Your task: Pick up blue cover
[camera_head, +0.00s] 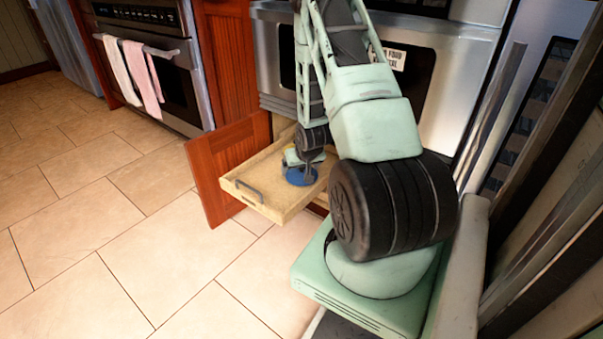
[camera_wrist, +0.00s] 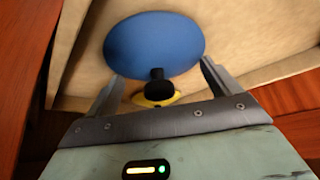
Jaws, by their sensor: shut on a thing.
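The blue cover (camera_wrist: 153,42) is a round blue disc with a black knob (camera_wrist: 158,84) showing near its lower edge in the wrist view. In the head view the blue cover (camera_head: 298,178) is in the open wooden drawer, partly hidden by my arm. My gripper (camera_wrist: 162,76) is shut on the blue cover, with one finger at each side of its near edge. In the head view my gripper (camera_head: 305,168) is over the cover. I cannot tell whether the cover touches the drawer floor.
The wooden drawer (camera_head: 245,192) has a grey handle, with a red-brown cabinet door (camera_head: 212,178) open at its left. A small yellow thing (camera_wrist: 150,102) lies by the knob. An oven with towels (camera_head: 140,75) is at the back left. Tiled floor at left is clear.

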